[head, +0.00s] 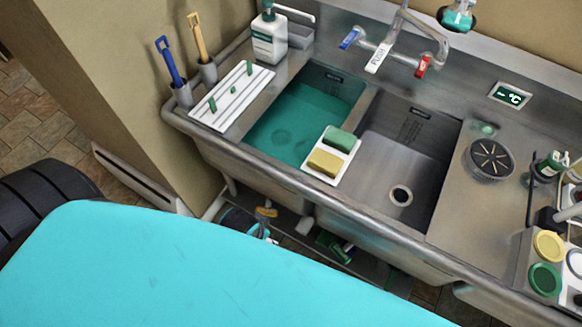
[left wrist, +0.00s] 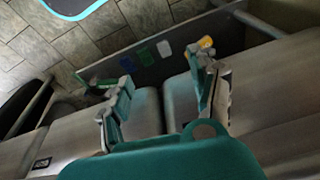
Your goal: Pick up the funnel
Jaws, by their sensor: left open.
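I cannot make out a funnel for certain in either view. In the left wrist view my left gripper (left wrist: 165,76) is open, with its two fingers wide apart and nothing between them. It points past the steel sink basins (left wrist: 190,103) toward the low shelf (left wrist: 150,72) beneath. A small yellow item (left wrist: 205,42) shows near the right fingertip on that shelf, too small to name. Neither gripper shows in the head view, and my right gripper is in no view.
The sink's left basin (head: 292,132) holds teal liquid; the right basin (head: 422,152) looks empty. A tray with two sponges (head: 331,155) sits on the divider. A soap bottle (head: 269,38), blue brush (head: 168,62) and round dark strainer (head: 489,160) stand around it. Items below are partly hidden.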

